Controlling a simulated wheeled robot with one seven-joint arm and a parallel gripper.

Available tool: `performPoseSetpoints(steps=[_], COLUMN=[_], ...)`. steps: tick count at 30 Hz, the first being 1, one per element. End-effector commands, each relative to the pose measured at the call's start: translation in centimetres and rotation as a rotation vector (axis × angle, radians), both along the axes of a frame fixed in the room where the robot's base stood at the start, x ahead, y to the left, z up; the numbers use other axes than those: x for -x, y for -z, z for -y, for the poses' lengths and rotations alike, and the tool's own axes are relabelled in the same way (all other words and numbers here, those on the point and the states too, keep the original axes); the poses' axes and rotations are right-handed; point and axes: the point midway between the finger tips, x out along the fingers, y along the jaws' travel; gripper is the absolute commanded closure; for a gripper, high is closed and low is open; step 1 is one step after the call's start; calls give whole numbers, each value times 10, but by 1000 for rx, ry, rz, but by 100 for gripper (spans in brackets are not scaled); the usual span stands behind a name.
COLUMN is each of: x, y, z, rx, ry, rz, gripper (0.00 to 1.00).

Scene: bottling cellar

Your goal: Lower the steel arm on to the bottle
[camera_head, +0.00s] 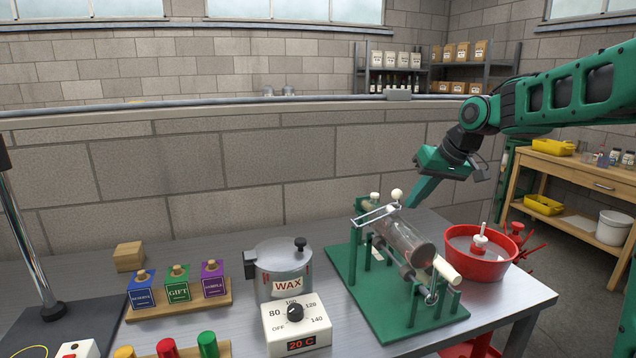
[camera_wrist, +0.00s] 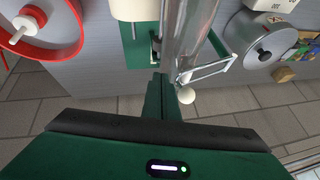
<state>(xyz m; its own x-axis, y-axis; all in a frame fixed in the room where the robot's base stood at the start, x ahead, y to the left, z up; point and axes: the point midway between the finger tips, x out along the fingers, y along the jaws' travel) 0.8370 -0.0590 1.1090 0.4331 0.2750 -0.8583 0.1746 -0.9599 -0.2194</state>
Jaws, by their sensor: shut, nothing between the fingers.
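A clear bottle (camera_head: 402,235) lies on its side on a green stand (camera_head: 366,290), its base toward the camera. The steel arm (camera_head: 372,216), a thin bar frame with a white ball knob (camera_head: 397,194), shows at the bottle's far end; whether it touches the glass I cannot tell. My gripper (camera_head: 411,204) is shut and empty, pointing down just right of the knob. In the wrist view the shut fingers (camera_wrist: 160,82) are beside the bottle (camera_wrist: 188,30), with the knob (camera_wrist: 186,95) and steel arm (camera_wrist: 212,72) to their right. Contact with the knob is not clear.
A red basin (camera_head: 478,270) stands right of the stand. A wax pot (camera_head: 283,262) and a heater dial box (camera_head: 296,325) stand to its left. Farther left is a wooden rack (camera_head: 180,302) of labelled stamps. Bare table shows behind the pot.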

Motion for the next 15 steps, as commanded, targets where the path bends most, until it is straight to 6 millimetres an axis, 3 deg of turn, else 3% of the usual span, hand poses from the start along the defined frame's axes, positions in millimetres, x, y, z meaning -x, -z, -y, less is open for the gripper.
performPoseSetpoints(steps=[10, 15], x=[0, 3], y=[-2, -18], z=[0, -5], rx=[0, 1], ry=[0, -2], rz=[1, 3], gripper=[100, 100])
